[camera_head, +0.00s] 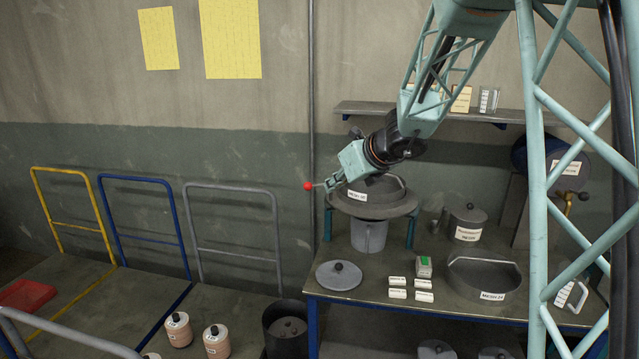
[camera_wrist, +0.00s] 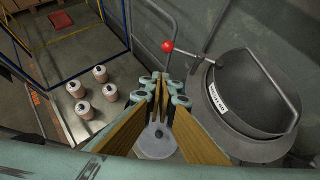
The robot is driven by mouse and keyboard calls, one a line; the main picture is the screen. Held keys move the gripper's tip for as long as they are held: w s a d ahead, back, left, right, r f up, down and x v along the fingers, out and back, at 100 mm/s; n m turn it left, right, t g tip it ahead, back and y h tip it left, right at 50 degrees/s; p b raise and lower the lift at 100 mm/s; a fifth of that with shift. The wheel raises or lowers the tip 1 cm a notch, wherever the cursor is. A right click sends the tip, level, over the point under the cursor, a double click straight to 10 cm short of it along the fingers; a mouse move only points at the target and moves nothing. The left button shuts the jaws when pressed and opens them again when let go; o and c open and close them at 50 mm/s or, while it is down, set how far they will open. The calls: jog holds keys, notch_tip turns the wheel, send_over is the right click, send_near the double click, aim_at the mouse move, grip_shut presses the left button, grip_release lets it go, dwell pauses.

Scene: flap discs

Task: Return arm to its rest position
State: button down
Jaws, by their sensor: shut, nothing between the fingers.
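My arm reaches in from the upper right in the head view. My gripper (camera_head: 330,177) is at its end, above the left side of the round sieve machine (camera_head: 372,208), close to a lever with a red ball (camera_head: 308,186). In the wrist view my gripper (camera_wrist: 160,80) has its fingers together with nothing between them. The red ball (camera_wrist: 168,46) shows just beyond the fingertips there; whether they touch the lever is not clear. The machine's open bowl (camera_wrist: 255,90) is to the right.
A workbench (camera_head: 350,290) carries a lid (camera_head: 339,275), a lidded pot (camera_head: 465,222), an open pan (camera_head: 484,278) and small labelled blocks. A wall shelf (camera_head: 430,112) is behind my arm. Several pink jars (camera_head: 178,329) stand on a cart at lower left.

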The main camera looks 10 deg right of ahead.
jog(key=s+a+r+n+g, duration=0.1)
jog(key=s+a+r+n, duration=0.25)
jog(key=s+n, duration=0.45)
jog(key=s+a+r+n+g+y, duration=0.1)
jog(key=s+a+r+n, duration=0.25)
jog(key=s, duration=0.75)
jog(key=s+a+r+n+g, duration=0.1)
jog(key=s+a+r+n, duration=0.3)
jog(key=s, duration=0.6)
jog(key=s+d+f+n+h, duration=0.1)
jog(key=s+d+n, duration=0.2)
jog(key=s, duration=0.7)
jog(key=s+d+f+n+g+h, duration=0.1)
jog(key=s+d+f+n+h, duration=0.1)
jog(key=s+d+n, duration=0.2)
jog(key=s+d+f+n+g+h, duration=0.1)
jog(key=s+d+n, duration=0.3)
jog(key=s+n, duration=0.5)
jog(key=s, duration=0.8)
jog(key=shift+f+h, duration=0.4)
jog(key=shift+a, duration=0.1)
